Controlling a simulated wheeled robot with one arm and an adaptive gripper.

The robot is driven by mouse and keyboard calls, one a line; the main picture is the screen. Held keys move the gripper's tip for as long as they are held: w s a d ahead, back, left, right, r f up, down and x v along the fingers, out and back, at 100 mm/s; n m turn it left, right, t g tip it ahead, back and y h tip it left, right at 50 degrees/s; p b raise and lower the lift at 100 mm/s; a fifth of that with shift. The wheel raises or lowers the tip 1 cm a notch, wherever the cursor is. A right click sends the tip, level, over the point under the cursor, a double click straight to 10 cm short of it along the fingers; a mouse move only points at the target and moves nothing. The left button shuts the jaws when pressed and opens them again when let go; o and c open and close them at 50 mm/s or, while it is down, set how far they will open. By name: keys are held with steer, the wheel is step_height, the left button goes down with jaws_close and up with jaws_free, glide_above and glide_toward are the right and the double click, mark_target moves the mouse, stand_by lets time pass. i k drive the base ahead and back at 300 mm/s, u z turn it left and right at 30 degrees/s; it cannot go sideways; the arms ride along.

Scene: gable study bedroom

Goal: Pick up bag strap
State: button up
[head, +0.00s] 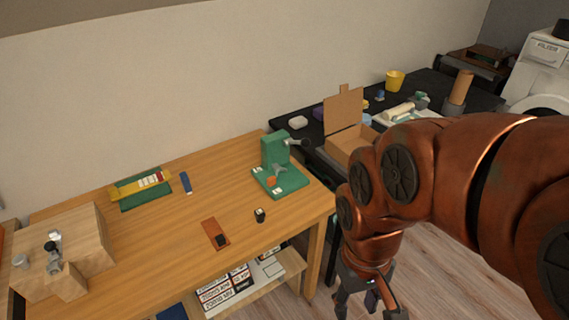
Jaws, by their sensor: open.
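A short orange-brown strip with a black piece at its near end, which looks like the bag strap (213,228), lies flat near the front edge of the wooden table (130,241). My gripper (368,303) hangs at the bottom of the head view, to the right of the table and over the floor. It is open and well apart from the strip. Its fingertips are partly cut off by the frame's lower edge.
A small dark block (259,215) lies right of the strip. A green stand (280,178) is behind it. A wooden block (85,240) holds the left end. A black table (290,134) carries an open cardboard box (345,108). The table's middle is mostly clear.

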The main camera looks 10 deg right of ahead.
mark_target(219, 240)
steer(key=u, duration=4.15)
steer(key=k, duration=1.15)
steer(key=z, duration=1.05)
